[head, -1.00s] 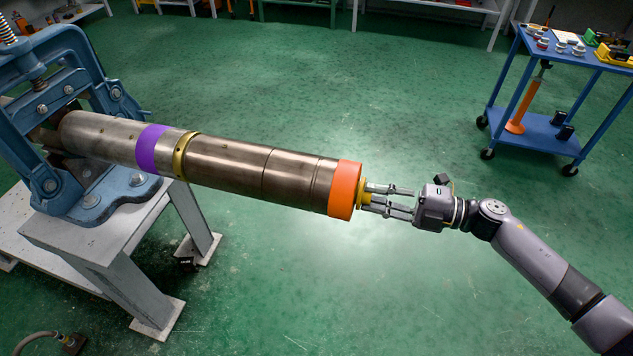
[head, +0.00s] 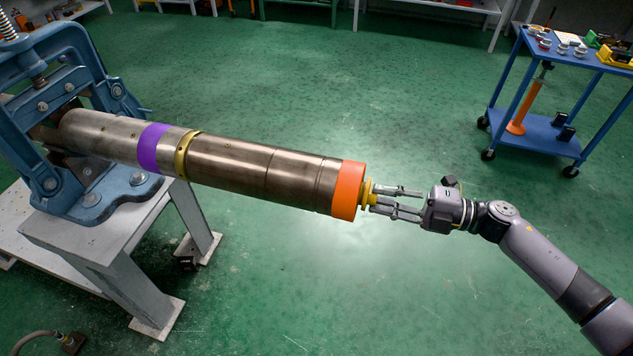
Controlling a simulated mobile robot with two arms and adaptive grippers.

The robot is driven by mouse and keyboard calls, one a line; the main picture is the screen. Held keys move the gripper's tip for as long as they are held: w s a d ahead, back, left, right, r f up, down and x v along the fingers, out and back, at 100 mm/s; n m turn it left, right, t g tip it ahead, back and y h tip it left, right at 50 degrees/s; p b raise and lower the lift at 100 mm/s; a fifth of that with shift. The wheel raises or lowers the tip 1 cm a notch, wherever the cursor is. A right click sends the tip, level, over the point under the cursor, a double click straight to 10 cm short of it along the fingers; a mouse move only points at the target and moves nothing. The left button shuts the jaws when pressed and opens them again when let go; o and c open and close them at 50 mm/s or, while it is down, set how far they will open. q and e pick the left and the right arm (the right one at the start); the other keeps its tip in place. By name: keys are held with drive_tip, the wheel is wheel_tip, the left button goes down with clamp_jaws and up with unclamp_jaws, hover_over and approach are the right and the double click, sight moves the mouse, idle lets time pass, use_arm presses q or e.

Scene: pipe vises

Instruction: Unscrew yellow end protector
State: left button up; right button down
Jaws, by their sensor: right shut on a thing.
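The yellow end protector (head: 367,193) shows at the right end of the pipe (head: 255,165), just beyond the orange band (head: 348,190). More of its yellow side shows outside the orange band, and I cannot tell if threads still engage. My right gripper (head: 376,200) comes from the right and is shut on the end protector, its fingers lying roughly along the pipe's axis. The pipe has a purple band (head: 152,148) and a brass ring (head: 183,155), and is held at the left in a blue vise (head: 85,130). My left gripper is not in view.
The vise stands on a grey steel stand (head: 130,240) at the left. A blue cart (head: 560,60) with small parts and an orange cylinder (head: 525,108) stands at the back right. Green floor around the pipe's free end is clear.

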use_arm(q)
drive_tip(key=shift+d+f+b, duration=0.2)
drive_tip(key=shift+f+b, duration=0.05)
drive_tip(key=shift+b, duration=0.05)
use_arm(e)
drive_tip(key=v, duration=0.4)
drive_tip(key=shift+d, duration=0.3)
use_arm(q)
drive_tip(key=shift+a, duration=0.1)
use_arm(e)
drive_tip(key=shift+s+d, duration=0.15)
drive_tip(key=shift+d, duration=0.15)
drive_tip(key=c, duration=2.4)
unclamp_jaws()
drive_tip(key=shift+a, duration=0.1)
drive_tip(key=c, duration=1.9)
unclamp_jaws()
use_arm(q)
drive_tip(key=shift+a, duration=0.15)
